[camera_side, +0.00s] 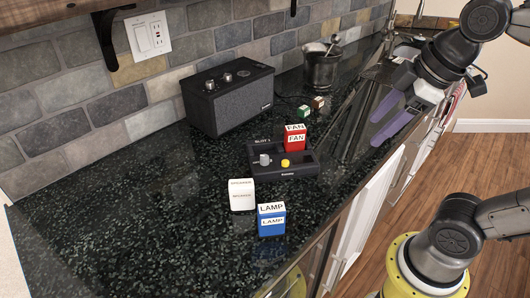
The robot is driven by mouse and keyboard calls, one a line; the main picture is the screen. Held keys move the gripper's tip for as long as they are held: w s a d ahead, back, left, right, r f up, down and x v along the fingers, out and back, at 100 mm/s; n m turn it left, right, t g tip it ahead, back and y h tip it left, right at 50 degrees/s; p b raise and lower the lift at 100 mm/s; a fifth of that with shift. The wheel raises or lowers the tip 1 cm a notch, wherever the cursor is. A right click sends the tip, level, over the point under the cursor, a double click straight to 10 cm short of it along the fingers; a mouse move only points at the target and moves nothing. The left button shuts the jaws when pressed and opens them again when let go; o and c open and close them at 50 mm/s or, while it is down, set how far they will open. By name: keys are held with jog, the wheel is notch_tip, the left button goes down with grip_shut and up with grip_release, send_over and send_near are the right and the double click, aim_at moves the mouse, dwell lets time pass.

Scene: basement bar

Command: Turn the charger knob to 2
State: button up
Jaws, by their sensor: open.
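The charger (256,172) is a low dark box on the black stone counter. A grey knob (264,160) sits on its left part and a yellow knob or button (285,162) near its middle. I cannot read where either knob points. A red block marked FAN (295,138) stands upright at the charger's back right. A white block marked SPEAKER (241,196) and a blue block marked LAMP (271,220) stand on the counter in front of the charger. My gripper (375,131), with purple fingers, is open and empty, to the right of and apart from the charger.
A black speaker box (228,98) stands against the brick wall behind the charger. A metal pot (322,70) and small green (304,114) and brown (318,103) blocks sit farther back. The counter's front left (120,220) is clear.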

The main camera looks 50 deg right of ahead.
jog(key=w+a+r+n+g, duration=0.1)
jog(key=w+r+n, duration=0.35)
jog(key=w, duration=0.35)
jog(key=n+g, duration=0.4)
jog(key=n, duration=0.1)
send_over(265, 156)
notch_tip(265, 156, down, 7)
notch_tip(265, 156, down, 14)
jog(key=shift+f, duration=0.2)
jog(key=shift+c, duration=0.2)
grip_shut()
